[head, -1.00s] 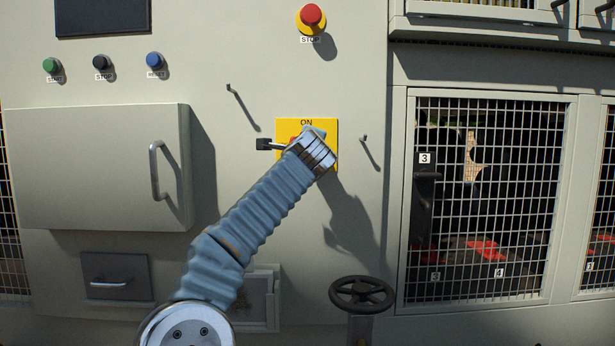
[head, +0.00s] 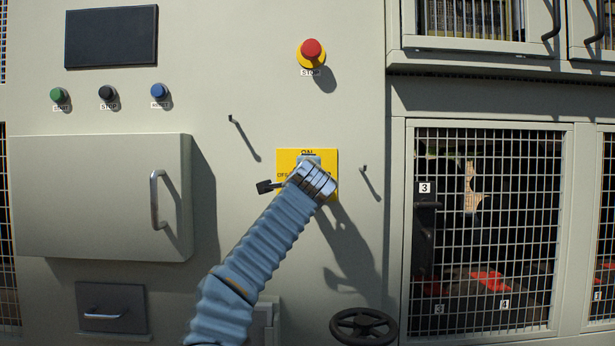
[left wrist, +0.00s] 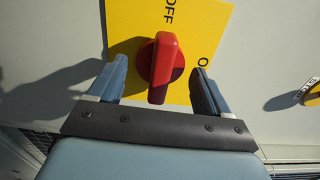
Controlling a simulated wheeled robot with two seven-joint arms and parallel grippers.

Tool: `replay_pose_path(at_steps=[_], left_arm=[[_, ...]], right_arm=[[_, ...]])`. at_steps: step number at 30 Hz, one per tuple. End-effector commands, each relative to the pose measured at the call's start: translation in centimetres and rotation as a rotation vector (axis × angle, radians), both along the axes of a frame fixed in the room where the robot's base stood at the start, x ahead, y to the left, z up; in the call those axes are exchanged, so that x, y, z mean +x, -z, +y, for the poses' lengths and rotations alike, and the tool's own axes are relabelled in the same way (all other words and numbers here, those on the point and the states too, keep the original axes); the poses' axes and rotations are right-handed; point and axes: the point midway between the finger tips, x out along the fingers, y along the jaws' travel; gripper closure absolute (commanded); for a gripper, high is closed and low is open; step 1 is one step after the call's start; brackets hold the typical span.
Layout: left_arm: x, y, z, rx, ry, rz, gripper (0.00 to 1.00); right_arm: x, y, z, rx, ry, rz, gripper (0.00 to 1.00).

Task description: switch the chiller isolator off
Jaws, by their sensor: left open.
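The isolator is a red rotary knob (left wrist: 161,68) on a yellow plate (left wrist: 215,25), close up in the left wrist view. The knob's grip bar runs up and down in that picture, roughly in line with the word OFF above it. In the head view the plate (head: 328,157) reads ON at its top and OFF at its left; my wrist hides the knob. My left gripper (left wrist: 160,70) is open, its fingers on either side of the knob with visible gaps. It also shows over the plate in the head view (head: 310,164). My right gripper is not in view.
Two small pegs (head: 232,118) (head: 364,169) stick out beside the plate. A red STOP button (head: 311,49) is above, a dark handwheel (head: 363,325) below. A box with a bar handle (head: 155,199) juts out at left; a mesh door (head: 490,230) is at right.

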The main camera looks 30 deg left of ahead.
Motion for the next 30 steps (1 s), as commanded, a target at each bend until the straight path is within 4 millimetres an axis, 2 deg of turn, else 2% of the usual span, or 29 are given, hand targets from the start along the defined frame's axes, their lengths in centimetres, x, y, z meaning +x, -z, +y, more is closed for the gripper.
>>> replay_pose_path(at_steps=[5,16,21,30], left_arm=[[-1.1,0.3,-0.7,0.0,0.001,-0.004,0.21],[-4.9,0.3,-3.0,0.001,0.001,-0.002,0.21],[-5.9,0.1,-3.6,0.0,0.001,-0.001,0.21],[-6.0,0.0,-3.7,0.0,0.0,0.0,0.21]], right_arm=[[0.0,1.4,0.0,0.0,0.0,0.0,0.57],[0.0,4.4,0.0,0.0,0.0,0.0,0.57],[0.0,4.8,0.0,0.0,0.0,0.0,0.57],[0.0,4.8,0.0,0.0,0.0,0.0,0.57]])
